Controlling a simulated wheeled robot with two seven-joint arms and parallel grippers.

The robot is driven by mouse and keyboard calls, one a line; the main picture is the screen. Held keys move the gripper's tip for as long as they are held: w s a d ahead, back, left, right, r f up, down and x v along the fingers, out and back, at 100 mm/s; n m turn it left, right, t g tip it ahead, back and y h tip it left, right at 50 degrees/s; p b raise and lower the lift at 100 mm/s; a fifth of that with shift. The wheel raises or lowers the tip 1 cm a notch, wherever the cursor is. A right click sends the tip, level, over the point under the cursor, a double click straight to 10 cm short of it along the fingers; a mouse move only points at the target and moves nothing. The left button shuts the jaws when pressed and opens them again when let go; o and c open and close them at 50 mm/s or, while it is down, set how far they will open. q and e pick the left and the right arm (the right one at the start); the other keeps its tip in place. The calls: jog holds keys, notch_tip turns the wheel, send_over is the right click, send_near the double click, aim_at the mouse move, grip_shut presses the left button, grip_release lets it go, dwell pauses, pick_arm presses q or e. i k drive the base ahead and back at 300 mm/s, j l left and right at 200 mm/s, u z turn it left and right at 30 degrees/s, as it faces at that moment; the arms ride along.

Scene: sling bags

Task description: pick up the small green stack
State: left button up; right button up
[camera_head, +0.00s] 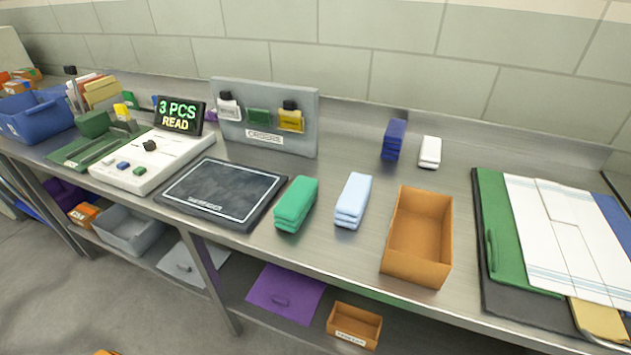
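A small green stack (296,204) of folded pieces lies on the metal table (340,262), just right of the dark mat. It sits near the front edge, with its long side pointing away from me. A light blue stack (353,201) of similar shape lies to its right, with a gap between them. Neither of my grippers shows in the head view.
An open orange box (449,238) stands right of the light blue stack. A dark blue stack (394,140) and a white stack (430,152) lie behind. The dark mat (222,193), a display (180,115) and a grey board (300,100) are left. Folded cloths (575,235) lie far right.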

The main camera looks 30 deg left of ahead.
aim_at(289, 213)
jog(key=u, duration=1)
